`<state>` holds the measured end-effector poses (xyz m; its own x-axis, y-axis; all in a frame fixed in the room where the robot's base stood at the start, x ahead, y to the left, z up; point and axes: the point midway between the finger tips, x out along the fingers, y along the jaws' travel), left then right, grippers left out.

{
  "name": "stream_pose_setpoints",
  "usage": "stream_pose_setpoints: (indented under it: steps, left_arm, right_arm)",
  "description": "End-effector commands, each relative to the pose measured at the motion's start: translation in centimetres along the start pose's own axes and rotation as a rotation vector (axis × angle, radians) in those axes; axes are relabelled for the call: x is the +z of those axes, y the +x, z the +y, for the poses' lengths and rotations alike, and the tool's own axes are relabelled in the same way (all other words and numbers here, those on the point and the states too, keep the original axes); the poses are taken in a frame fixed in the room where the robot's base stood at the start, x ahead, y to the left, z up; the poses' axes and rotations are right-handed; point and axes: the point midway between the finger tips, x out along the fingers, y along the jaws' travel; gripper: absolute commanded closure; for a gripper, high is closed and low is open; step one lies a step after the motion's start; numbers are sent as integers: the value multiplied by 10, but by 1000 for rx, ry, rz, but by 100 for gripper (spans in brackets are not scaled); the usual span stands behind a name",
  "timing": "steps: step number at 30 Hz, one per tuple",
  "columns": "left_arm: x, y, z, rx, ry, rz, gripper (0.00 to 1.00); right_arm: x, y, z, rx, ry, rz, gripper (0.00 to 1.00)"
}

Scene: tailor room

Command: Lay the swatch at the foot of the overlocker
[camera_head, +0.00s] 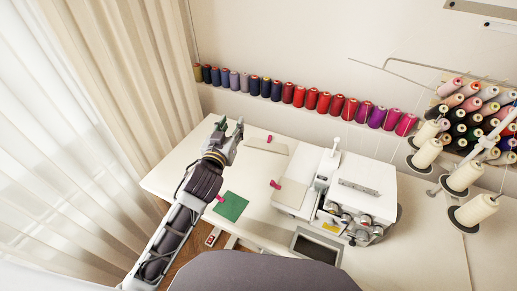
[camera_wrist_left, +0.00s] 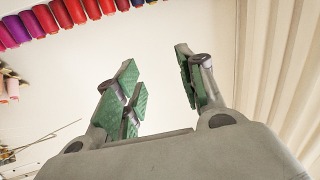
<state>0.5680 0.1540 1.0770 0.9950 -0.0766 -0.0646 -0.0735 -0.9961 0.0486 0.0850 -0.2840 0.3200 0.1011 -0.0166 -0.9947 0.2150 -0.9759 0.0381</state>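A flat green swatch (camera_head: 231,207) with a small pink piece at its left edge lies on the white table, left of the overlocker. The white overlocker (camera_head: 362,188) stands at the table's right half, with dials on its front. My left gripper (camera_head: 229,127) is raised over the table's back left part, beyond the green swatch and apart from it. In the left wrist view its green-padded fingers (camera_wrist_left: 160,82) are spread, with nothing between them. My right gripper is out of view.
A beige flat piece (camera_head: 267,146) with a pink piece lies at the back. Another pink piece (camera_head: 275,184) sits by the pale plate (camera_head: 290,195) left of the overlocker. Thread spools (camera_head: 311,98) line the wall; cones (camera_head: 465,177) stand right. Bare table lies around the green swatch.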

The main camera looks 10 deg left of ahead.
Motion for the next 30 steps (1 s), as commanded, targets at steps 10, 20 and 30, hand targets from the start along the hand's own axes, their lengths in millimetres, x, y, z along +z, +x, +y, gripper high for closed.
stream_pose_setpoints:
  steps: [10,20,30]
  left_arm:
    - [-73,11,48,167,-8,272,61]
    - [-125,2,101,377,9,476,61]
    - [-156,-22,157,636,59,621,61]
  right_arm:
    - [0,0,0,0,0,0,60]
    - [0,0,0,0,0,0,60]
    - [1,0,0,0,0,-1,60]
